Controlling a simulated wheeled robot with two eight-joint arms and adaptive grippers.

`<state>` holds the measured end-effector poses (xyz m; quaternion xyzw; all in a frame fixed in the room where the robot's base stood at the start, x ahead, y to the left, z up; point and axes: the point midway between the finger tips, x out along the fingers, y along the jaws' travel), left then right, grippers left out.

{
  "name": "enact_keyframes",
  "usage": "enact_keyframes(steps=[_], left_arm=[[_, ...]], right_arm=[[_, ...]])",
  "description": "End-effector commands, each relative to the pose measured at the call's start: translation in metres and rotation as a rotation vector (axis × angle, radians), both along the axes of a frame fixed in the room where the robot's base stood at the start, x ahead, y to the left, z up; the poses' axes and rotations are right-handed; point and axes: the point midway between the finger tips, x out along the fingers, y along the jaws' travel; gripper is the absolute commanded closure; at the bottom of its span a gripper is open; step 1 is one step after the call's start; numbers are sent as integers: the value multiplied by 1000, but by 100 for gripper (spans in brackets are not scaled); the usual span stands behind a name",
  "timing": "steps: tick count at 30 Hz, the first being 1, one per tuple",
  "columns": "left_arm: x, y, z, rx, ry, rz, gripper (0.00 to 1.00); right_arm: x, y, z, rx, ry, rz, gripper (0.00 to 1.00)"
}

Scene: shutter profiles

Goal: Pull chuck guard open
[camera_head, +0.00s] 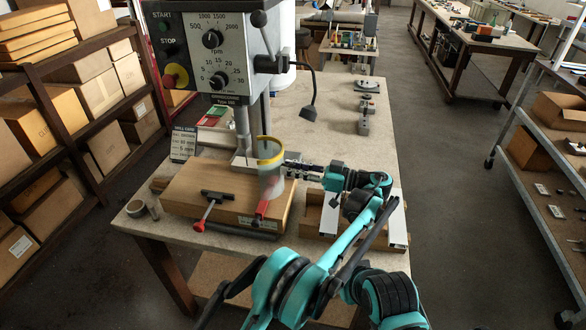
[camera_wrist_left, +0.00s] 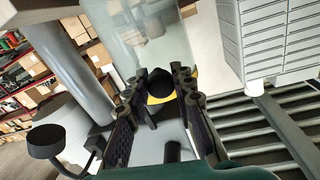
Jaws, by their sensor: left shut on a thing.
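The chuck guard (camera_head: 271,178) is a clear, curved shield with a yellow rim, hanging at the front of the drill press above the wooden block. In the left wrist view its clear wall (camera_wrist_left: 140,38) rises behind the fingers, with the yellow band low between them. My left gripper (camera_head: 290,167) reaches in from the right at the guard's right edge. In the left wrist view, my left gripper (camera_wrist_left: 160,82) is shut on a black knob (camera_wrist_left: 157,78) next to the yellow band. The fingers hide part of the knob. My right gripper is not in view.
The drill press head (camera_head: 222,52) with dials stands above. A wooden block (camera_head: 190,200) with a red-handled clamp lies below, on the worktable (camera_head: 335,130). Metal profiles (camera_head: 397,225) lie to the right. A lamp (camera_head: 307,108) hangs behind. Box shelves stand left.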

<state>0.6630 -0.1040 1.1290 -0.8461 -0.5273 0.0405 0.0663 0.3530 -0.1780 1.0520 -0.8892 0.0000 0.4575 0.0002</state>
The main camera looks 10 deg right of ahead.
Motion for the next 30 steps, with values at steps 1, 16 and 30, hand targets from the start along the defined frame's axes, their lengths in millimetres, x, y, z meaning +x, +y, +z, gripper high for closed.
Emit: enact_keyframes(steps=[1,16,30], left_arm=[[0,1,0,-1,0,2,100],[0,1,5,-1,0,2,55],[0,1,86,-1,1,2,55]], right_arm=[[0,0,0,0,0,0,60],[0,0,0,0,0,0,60],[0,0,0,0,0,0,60]])
